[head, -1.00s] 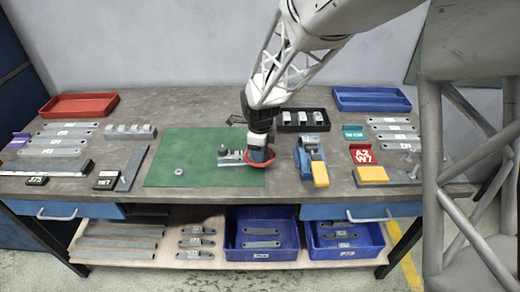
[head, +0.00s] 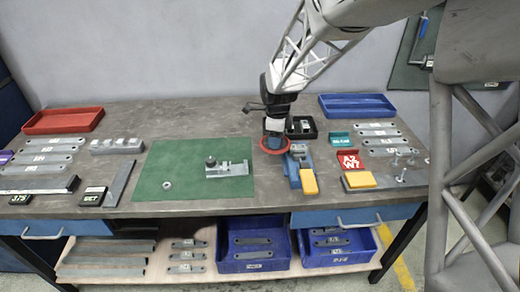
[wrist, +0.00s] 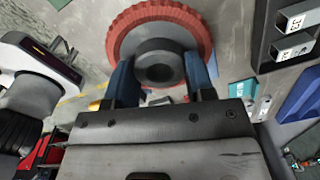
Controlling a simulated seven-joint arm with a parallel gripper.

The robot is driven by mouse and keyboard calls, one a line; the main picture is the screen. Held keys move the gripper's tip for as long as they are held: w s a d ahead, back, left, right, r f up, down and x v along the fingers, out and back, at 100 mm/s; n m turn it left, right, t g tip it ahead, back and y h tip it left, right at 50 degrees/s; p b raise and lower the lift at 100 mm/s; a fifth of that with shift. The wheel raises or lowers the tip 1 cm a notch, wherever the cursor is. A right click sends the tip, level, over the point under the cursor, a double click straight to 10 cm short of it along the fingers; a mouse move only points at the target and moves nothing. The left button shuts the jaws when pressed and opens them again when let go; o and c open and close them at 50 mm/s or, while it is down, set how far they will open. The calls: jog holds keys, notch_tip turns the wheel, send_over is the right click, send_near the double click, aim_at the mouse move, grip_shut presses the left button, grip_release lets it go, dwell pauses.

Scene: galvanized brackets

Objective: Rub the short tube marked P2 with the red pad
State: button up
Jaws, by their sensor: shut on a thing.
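My gripper (head: 275,138) is shut on the round red pad (head: 287,150) by its dark knob. It holds the pad between the green mat and the black tray, close behind the blue vise; I cannot tell whether the pad touches the bench. In the wrist view the gripper (wrist: 160,85) has its blue fingers on either side of the knob, with the red pad (wrist: 160,14) beyond. Short labelled tubes (head: 304,127) stand in the black tray just right of the pad. They also show at the wrist view's right edge (wrist: 293,20). I cannot read for certain which is P2.
A blue vise (head: 292,168) with a yellow part stands just in front of the pad. The green mat (head: 165,165) bears a grey fixture (head: 230,170) and a small ring. A red tray (head: 62,121) and a blue tray (head: 357,106) are at the back.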

jog(key=w+d+r, duration=0.2)
jog(key=d+r, duration=0.2)
jog(key=d, duration=0.4)
jog(key=shift+w+d+r, duration=0.15)
jog(key=shift+d+r, duration=0.15)
jog(key=shift+d, duration=0.05)
